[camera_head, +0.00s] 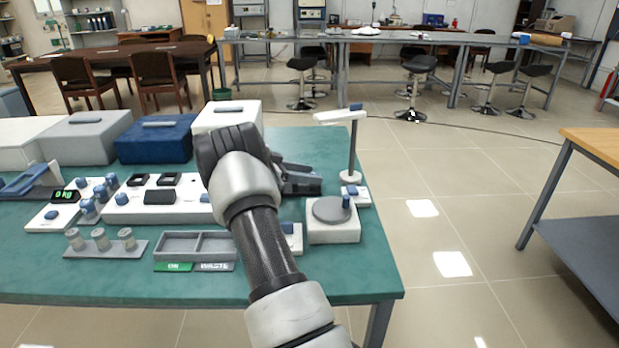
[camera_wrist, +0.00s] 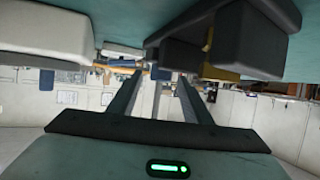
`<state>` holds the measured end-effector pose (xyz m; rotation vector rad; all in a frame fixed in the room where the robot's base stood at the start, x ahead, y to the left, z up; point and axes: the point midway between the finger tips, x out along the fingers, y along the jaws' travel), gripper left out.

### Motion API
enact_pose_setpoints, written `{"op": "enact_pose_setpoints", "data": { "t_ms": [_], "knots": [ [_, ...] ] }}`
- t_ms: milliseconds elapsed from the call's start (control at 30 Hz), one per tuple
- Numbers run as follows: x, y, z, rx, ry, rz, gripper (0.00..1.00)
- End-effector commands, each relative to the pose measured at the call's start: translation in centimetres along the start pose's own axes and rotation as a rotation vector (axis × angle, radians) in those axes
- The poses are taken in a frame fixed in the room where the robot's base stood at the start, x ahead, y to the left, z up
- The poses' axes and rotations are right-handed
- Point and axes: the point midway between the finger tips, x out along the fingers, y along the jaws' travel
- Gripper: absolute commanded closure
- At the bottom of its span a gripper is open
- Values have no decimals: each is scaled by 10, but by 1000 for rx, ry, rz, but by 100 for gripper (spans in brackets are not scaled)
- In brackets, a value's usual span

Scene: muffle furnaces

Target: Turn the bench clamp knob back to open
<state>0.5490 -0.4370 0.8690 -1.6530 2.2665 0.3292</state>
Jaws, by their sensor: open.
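My gripper (camera_wrist: 161,82) is open in the wrist view, with its two grey fingers apart and a gap between them. A small blue part (camera_wrist: 160,74) shows ahead of the gap; I cannot tell whether it is the clamp knob or whether it is touched. A dark grey block (camera_wrist: 178,55) with a mustard-coloured part (camera_wrist: 222,72) is close above the right finger in the picture. In the head view my arm reaches over the green bench (camera_head: 345,270) and hides much of its middle. Dark grey parts (camera_head: 302,182) show right of my wrist; I cannot tell clamp from gripper there.
A white block with a grey disc (camera_head: 331,210) and a stand with a white arm (camera_head: 353,150) are close on the right. A divided tray (camera_head: 190,245) and vial rack (camera_head: 105,245) lie left. Furnace-like boxes (camera_head: 155,140) line the back. The bench's front right is clear.

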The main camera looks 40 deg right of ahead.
Motion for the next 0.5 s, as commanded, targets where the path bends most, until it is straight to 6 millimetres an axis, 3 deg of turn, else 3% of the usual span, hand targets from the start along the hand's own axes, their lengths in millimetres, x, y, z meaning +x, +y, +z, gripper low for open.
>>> {"op": "enact_pose_setpoints", "data": {
  "t_ms": [367,500],
  "knots": [
    [8,0,0,0,0,0,55],
    [8,0,0,0,0,0,74]
  ]
}}
